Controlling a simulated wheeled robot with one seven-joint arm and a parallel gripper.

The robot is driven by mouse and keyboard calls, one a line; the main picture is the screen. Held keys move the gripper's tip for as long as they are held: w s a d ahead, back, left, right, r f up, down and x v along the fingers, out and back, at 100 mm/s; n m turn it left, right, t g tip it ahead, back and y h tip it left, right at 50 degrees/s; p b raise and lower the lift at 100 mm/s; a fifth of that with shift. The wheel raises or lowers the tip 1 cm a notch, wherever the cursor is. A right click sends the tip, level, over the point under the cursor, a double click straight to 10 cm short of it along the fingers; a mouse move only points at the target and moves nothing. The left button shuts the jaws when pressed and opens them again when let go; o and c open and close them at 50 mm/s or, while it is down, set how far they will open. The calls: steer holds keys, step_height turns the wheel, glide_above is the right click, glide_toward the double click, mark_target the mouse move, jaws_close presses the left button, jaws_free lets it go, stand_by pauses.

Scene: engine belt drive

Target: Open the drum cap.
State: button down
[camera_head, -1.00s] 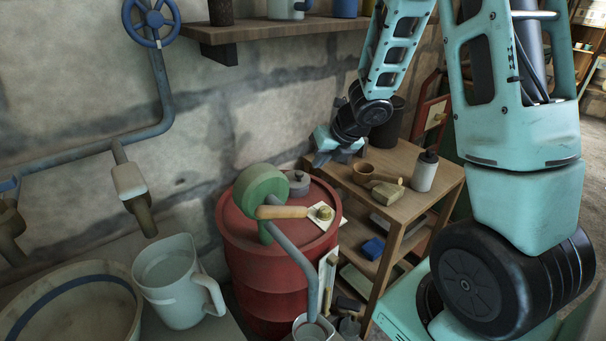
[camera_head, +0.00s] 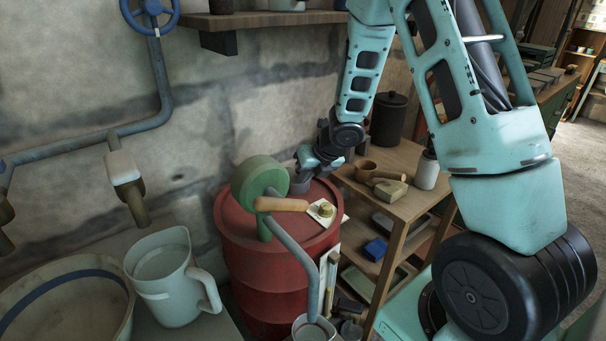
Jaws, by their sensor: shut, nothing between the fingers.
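The red drum (camera_head: 262,288) stands upright against the stone wall. Its grey drum cap (camera_head: 299,186) sits on the back of the drum top, partly hidden by the green pump wheel and my gripper. My gripper (camera_head: 301,168) is shut and empty, right by the cap. I cannot tell whether the fingertips touch it.
A green hand pump (camera_head: 258,182) with a wooden handle (camera_head: 281,204) and bent grey spout (camera_head: 293,249) rises from the drum. A card with a small yellowish object (camera_head: 326,209) lies to its right. A wooden shelf unit (camera_head: 412,198) holds a pot and bottle. A pitcher (camera_head: 168,277) stands left.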

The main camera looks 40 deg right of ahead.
steer(key=shift+r+p, duration=0.35)
steer(key=shift+p, duration=0.5)
